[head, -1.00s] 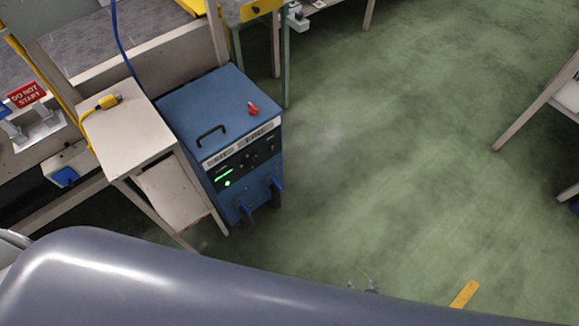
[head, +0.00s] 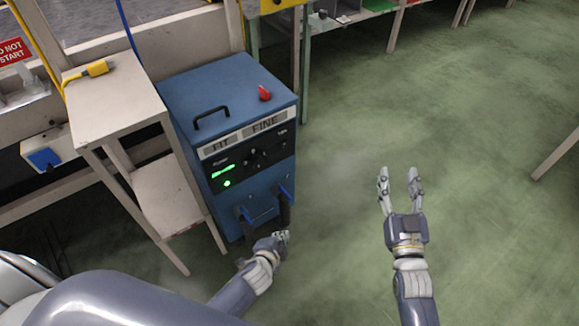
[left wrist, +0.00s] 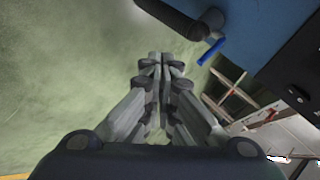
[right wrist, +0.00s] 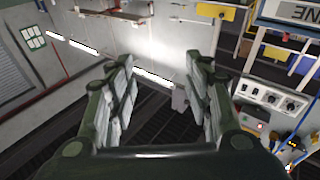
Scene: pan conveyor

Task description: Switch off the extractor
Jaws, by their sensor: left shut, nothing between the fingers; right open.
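A blue cabinet (head: 229,100), which seems to be the extractor, stands on the floor beside a beige stand. Its black front panel (head: 273,150) has small knobs and lit green indicators (head: 224,170) at the left. A red knob (head: 264,93) and a black handle sit on its top. Blue levers and dark hoses are low on its front. My left gripper (head: 283,237) is shut and empty, low in front of the cabinet; in the left wrist view it (left wrist: 162,62) points past a blue lever (left wrist: 211,52). My right gripper (head: 400,174) is open and empty, right of the cabinet over clear floor.
The beige stand (head: 115,107) with a yellow connector (head: 97,68) is close against the cabinet's left side. A red "do not start" sign (head: 12,50) is at far left. Green floor (head: 480,120) is open to the right. Table legs stand behind.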

